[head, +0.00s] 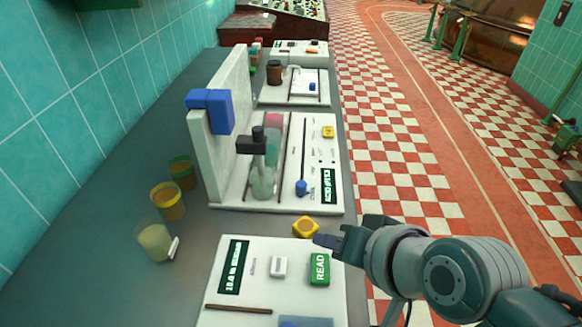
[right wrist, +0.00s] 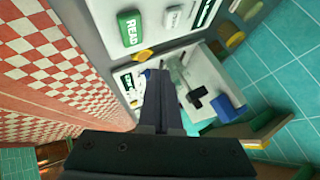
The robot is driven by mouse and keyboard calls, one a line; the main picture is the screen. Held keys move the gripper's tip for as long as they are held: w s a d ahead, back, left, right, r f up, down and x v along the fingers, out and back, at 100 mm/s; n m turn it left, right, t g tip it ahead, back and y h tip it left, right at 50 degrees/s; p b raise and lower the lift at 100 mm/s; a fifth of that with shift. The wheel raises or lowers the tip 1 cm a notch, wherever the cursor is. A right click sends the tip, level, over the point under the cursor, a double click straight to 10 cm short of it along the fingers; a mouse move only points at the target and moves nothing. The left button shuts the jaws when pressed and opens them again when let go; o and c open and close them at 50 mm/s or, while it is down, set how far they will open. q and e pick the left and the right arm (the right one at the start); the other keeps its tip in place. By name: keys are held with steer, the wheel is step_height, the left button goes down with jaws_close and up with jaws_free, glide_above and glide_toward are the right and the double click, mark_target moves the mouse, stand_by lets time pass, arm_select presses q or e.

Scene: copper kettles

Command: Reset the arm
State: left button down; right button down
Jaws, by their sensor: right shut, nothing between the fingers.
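My right arm comes in from the lower right in the head view. Its gripper (head: 322,240) is shut and empty, above the counter's right edge, close to a yellow block (head: 305,228) and the green READ button (head: 319,268). In the right wrist view the shut fingers (right wrist: 162,82) point away from the camera, with the READ button (right wrist: 130,28) and the yellow block (right wrist: 143,55) beyond them. I cannot tell whether the fingertips touch anything. My left gripper is not in view.
The grey counter (head: 120,200) holds a white device (head: 225,300) in front and a white station (head: 225,160) with a blue block (head: 211,108) behind. Several jars, including a pale one (head: 154,243), stand at left. The checkered floor (head: 400,150) is open at right.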

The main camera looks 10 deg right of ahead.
steer(key=shift+s, duration=0.15)
stand_by(0.5)
steer(key=s+d+r+n+g+h, duration=0.1)
steer(key=s+d+r+n+g, duration=0.2)
steer(key=s, duration=0.6)
steer(key=s+d+r+n+g+h, duration=0.2)
steer(key=s+d+r+n, duration=0.3)
steer(key=s, duration=0.5)
step_height(320, 180, up, 33)
steer(key=a+m+p, duration=0.1)
steer(key=p, duration=3.1)
steer(key=shift+a, duration=0.1)
